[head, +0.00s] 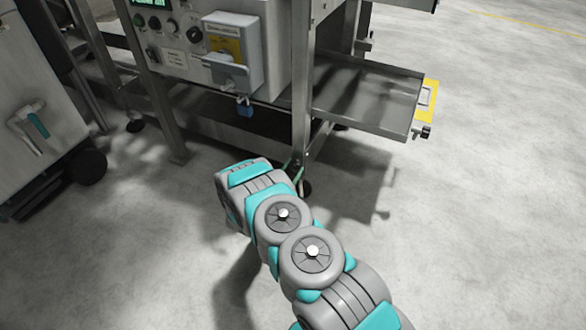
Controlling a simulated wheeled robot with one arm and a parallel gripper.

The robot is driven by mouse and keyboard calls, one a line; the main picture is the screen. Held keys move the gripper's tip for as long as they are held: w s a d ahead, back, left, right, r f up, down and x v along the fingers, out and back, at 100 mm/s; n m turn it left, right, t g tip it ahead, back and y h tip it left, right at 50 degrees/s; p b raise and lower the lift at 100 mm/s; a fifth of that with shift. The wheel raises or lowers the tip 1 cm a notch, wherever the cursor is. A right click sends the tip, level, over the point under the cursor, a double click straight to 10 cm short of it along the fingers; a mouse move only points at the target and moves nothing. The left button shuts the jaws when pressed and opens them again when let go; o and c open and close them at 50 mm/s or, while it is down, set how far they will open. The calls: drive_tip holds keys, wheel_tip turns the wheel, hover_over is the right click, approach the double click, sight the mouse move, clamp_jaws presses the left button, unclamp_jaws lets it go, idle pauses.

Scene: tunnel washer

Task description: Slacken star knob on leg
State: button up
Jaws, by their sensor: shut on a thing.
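The near steel leg (302,110) of the washer frame stands upright in the middle of the head view. Its dark foot (305,188) meets the floor just past my arm. My gripper (295,167) shows only as a small dark and green part at the lower end of this leg, mostly behind my arm's wrist. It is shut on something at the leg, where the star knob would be. The knob itself is hidden, so its turn cannot be seen.
A wheeled grey cart (38,110) stands left. The floor at right is clear.

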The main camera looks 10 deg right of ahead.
drive_tip(key=shift+n, duration=1.3)
drive_tip(key=o, duration=1.4)
drive_tip(key=v, duration=0.7)
drive_tip(key=shift+s+a, duration=0.25)
drive_tip(key=shift+s, duration=0.05)
